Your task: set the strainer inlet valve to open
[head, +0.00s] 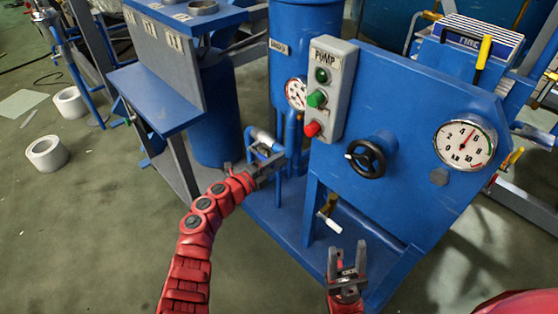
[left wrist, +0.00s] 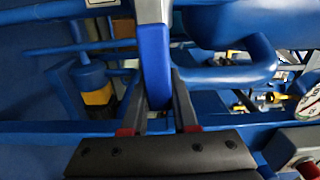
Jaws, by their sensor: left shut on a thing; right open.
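My left gripper (head: 266,168) is shut on a blue lever handle (left wrist: 153,62) on the blue machine. In the left wrist view the handle stands between my two fingers, with a grey metal part above it. In the head view the valve (head: 262,139) sits just beyond the fingers, beside blue pipes, and my gripper partly hides it. No label naming it as the strainer inlet valve is readable. My right gripper (head: 347,258) is open and empty, low in front of the blue skid.
The pump box (head: 333,85) has green and red buttons. A black handwheel (head: 366,157) and a round gauge (head: 465,143) are on the blue panel. A yellow-and-white lever (head: 328,216) is low on the skid. White rolls (head: 47,153) lie on the floor at left.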

